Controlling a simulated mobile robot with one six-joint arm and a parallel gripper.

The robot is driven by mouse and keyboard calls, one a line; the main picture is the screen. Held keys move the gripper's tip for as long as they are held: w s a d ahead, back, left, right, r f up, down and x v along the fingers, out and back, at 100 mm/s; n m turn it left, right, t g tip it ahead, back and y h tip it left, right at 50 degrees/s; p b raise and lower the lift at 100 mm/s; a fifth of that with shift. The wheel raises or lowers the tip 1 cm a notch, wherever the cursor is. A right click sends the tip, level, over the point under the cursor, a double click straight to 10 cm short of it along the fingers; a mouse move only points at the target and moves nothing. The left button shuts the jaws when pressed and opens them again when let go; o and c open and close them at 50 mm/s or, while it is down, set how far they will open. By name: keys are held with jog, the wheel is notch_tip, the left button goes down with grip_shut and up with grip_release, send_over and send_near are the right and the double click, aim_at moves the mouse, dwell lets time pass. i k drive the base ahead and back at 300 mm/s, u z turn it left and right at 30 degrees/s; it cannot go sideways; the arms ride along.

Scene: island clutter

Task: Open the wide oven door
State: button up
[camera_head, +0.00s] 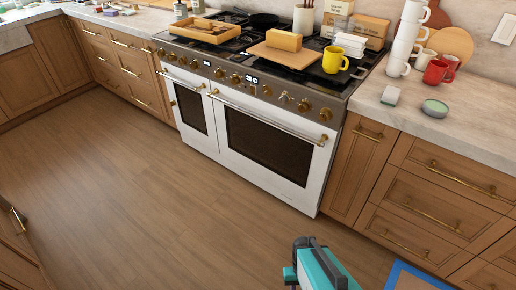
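The wide oven door (236,157) is the right one of two white doors on the range. It has a dark window (268,143) and looks shut. A long metal handle (265,115) runs along its top edge, with brass-coloured ends. The narrow oven door (188,108) on its left also looks shut and has its own handle (182,79). A teal and dark grey part, which looks like my arm, shows at the bottom edge, in front of the range and apart from the door. No gripper fingers can be made out.
Wooden floor (140,190) lies clear before the range. Drawers (430,205) stand right of it, and a blue-edged item (398,272) lies at the bottom right. The cooktop holds a yellow mug (334,60), a cutting board (285,55) and a wooden tray (201,31).

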aim_at(293, 153)
jog(key=u, duration=0.2)
jog(key=i, duration=0.5)
jog(key=u, duration=0.45)
jog(key=k, duration=1.4)
jog(key=u, duration=0.5)
jog(key=i, duration=1.7)
jog(key=u, duration=0.55)
